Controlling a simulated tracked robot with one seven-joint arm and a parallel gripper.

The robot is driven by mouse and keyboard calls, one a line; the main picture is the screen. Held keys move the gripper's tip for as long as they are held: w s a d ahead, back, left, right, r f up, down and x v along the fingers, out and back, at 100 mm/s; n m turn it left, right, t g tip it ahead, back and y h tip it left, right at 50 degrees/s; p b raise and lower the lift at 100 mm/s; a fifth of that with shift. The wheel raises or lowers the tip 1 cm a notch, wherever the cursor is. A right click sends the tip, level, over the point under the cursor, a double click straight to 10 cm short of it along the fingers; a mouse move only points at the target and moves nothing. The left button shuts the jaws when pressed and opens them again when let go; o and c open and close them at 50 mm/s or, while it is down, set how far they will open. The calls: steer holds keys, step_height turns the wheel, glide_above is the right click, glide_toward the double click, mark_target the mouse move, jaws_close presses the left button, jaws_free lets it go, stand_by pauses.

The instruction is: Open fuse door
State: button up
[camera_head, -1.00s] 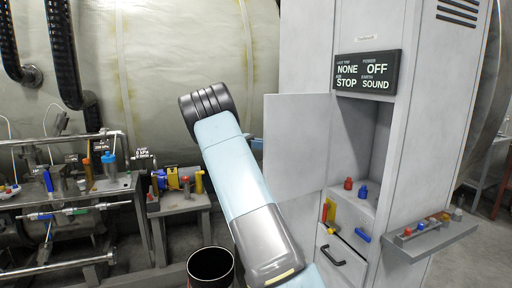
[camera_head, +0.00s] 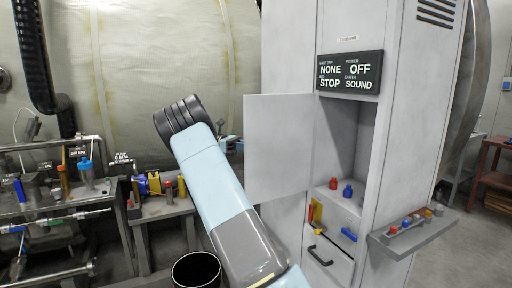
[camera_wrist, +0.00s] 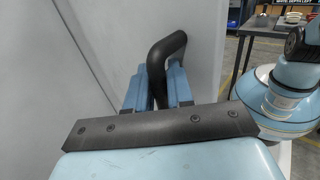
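The fuse door (camera_head: 280,150) is a flat light-grey panel, standing swung out to the left of the tall grey cabinet's open upper compartment (camera_head: 343,135). In the wrist view, my gripper (camera_wrist: 157,92) has its two blue fingers on either side of a black bent door handle (camera_wrist: 167,46), apparently closed on it. The handle joins a grey panel surface (camera_wrist: 195,60). In the head view my gripper is hidden behind the door; only a bit of my wrist shows beside its left edge.
A red and a blue fuse (camera_head: 347,190) stand on the compartment floor. A drawer (camera_head: 328,258) sits below, and a shelf with small coloured parts (camera_head: 410,232) juts out at right. Benches with pipes and valves (camera_head: 60,205) stand left; a black bin (camera_head: 196,270) is in front.

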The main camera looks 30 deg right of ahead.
steer(key=v, duration=1.1)
steer(key=shift+w, duration=0.3)
steer(key=shift+w+a, duration=0.1)
steer(key=shift+v, duration=1.1)
steer(key=shift+a, duration=0.1)
